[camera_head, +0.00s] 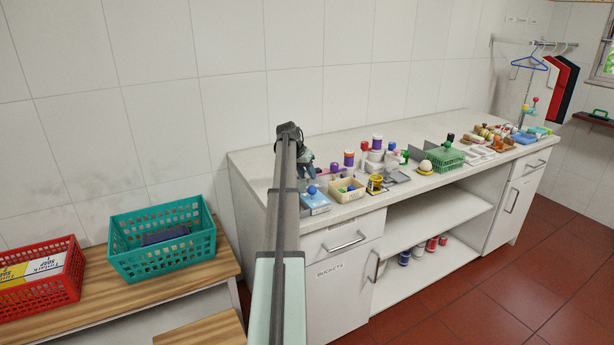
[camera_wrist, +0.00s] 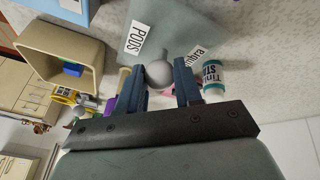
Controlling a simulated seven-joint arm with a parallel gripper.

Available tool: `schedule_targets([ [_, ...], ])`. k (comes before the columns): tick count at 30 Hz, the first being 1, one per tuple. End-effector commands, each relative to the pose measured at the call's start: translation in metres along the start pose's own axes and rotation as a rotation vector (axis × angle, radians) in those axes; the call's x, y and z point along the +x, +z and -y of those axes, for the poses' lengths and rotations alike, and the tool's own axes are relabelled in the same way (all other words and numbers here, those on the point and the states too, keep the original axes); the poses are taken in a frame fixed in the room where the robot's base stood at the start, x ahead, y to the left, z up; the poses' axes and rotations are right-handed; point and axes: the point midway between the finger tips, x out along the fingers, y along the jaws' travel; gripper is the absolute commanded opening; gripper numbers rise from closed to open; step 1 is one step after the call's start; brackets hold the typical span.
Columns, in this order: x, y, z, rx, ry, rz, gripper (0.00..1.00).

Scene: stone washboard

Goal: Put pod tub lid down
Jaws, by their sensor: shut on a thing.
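My gripper (camera_wrist: 156,82) has its two dark blue fingers around a round grey knob. I take this knob (camera_wrist: 158,72) to be that of the pod tub lid. A grey slab with a white "PODS" label (camera_wrist: 135,37) lies just beyond the knob in the wrist view. I cannot tell there where lid and tub part. In the head view my gripper (camera_head: 308,172) is over the left end of the counter, and my arm hides part of that area. The lid cannot be made out there.
A beige bin (camera_head: 334,194) with blue and green pieces stands close by on the counter (camera_head: 262,157). A light blue box (camera_head: 316,210) is near the front left edge. A white jar (camera_wrist: 214,78) stands beside the right finger. Bottles and tubs crowd the counter to the right.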

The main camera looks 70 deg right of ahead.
Motion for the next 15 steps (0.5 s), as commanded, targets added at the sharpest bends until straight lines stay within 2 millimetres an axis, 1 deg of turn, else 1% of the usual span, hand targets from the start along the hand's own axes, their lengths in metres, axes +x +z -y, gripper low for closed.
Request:
schedule_targets([
  [1,0.0051,0.0026,0.0008,0.0,0.0,0.0,0.05],
  [3,0.0078,0.0034,0.0015,0.001,0.0,-0.001,0.05],
  [14,0.0103,0.0042,0.0022,0.0,0.0,-0.001,0.05],
  [15,0.0108,0.0044,0.0024,0.0,-0.001,-0.001,0.35],
])
